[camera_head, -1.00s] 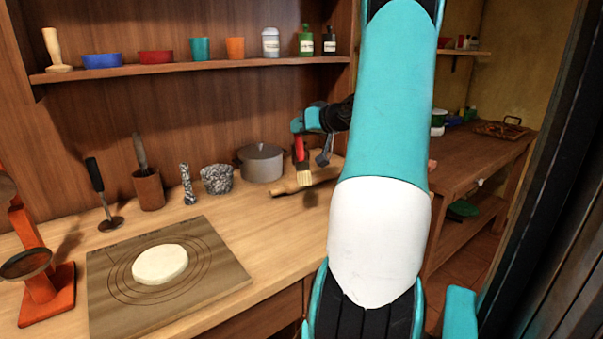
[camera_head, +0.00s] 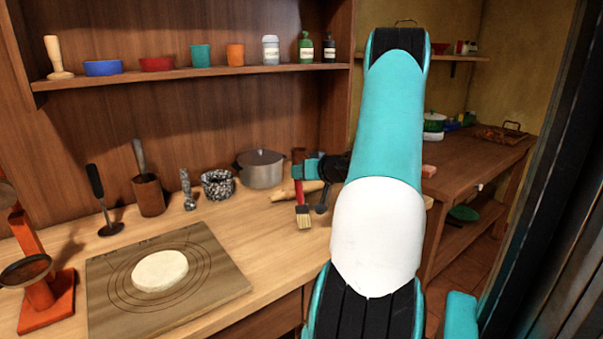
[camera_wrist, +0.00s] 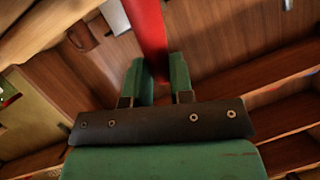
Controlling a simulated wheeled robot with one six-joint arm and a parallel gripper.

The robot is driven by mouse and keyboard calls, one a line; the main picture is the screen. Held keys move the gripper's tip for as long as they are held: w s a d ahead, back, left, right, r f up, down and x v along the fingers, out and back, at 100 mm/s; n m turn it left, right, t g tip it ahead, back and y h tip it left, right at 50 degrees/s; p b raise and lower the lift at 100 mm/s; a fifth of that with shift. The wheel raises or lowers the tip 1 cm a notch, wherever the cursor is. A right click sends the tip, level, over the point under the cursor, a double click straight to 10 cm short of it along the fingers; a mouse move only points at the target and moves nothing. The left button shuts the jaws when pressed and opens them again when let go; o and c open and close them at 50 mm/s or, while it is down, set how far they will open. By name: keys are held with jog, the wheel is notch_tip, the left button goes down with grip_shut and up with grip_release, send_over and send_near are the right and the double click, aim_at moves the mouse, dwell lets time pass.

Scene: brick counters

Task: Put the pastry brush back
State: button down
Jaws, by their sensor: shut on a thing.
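My gripper (camera_head: 303,170) is shut on the pastry brush, which has a red handle and pale bristles (camera_head: 303,218). The brush hangs bristles down near the right part of the counter, in front of the rolling pin (camera_head: 284,193). I cannot tell whether the bristles touch the wood. In the wrist view the red handle (camera_wrist: 149,32) of the brush runs up from between the green fingers of my gripper (camera_wrist: 160,78). The bristles are not seen there.
The counter holds a grey pot (camera_head: 261,170), a speckled pot (camera_head: 217,185), a brown cup (camera_head: 149,197) with a utensil in it, and a board (camera_head: 115,290) with dough (camera_head: 160,271). A shelf (camera_head: 190,72) with bowls, cups and bottles is above. The counter between board and rolling pin is clear.

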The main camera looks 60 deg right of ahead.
jog(key=shift+f, duration=0.2)
jog(key=c, duration=1)
grip_release()
jog(key=shift+r, duration=0.1)
jog(key=shift+r, duration=0.1)
